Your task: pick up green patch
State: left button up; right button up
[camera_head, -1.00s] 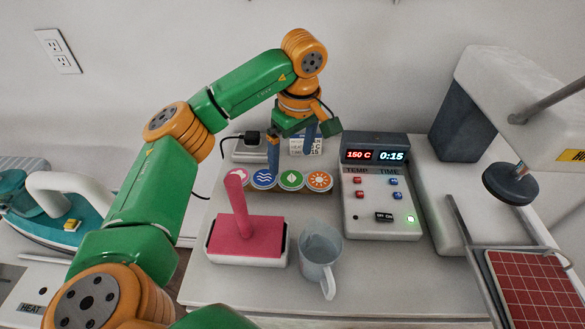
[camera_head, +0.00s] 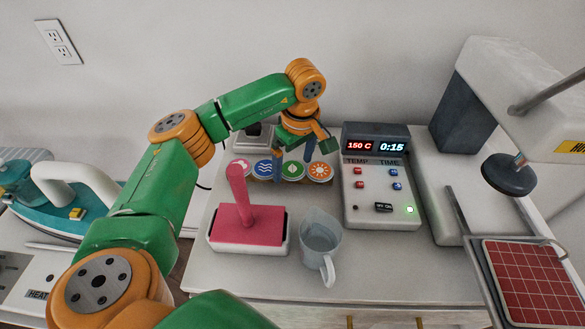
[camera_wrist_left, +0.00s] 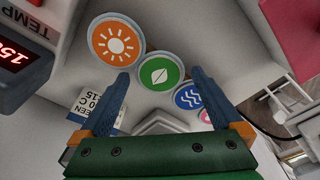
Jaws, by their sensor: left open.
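The green patch (camera_head: 292,171) is a round disc with a white leaf, in a row of round patches on the counter. In the left wrist view the green patch (camera_wrist_left: 160,73) shows between the fingertips, with nothing gripped. My left gripper (camera_head: 293,166) is open and points down over the row, its two blue fingers on either side of the green patch. It also shows in the left wrist view (camera_wrist_left: 160,84). I cannot tell how far the fingertips are above the patch. My right gripper is not in view.
An orange sun patch (camera_head: 319,172) and a blue wave patch (camera_head: 263,169) flank the green one; a pink patch (camera_head: 240,167) is at the left end. A control box (camera_head: 379,207), a pink-handled tool (camera_head: 248,226) and a clear jug (camera_head: 320,240) stand near.

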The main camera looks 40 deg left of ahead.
pick_arm(q)
jog(key=c, duration=1.4)
jog(key=shift+o, duration=0.2)
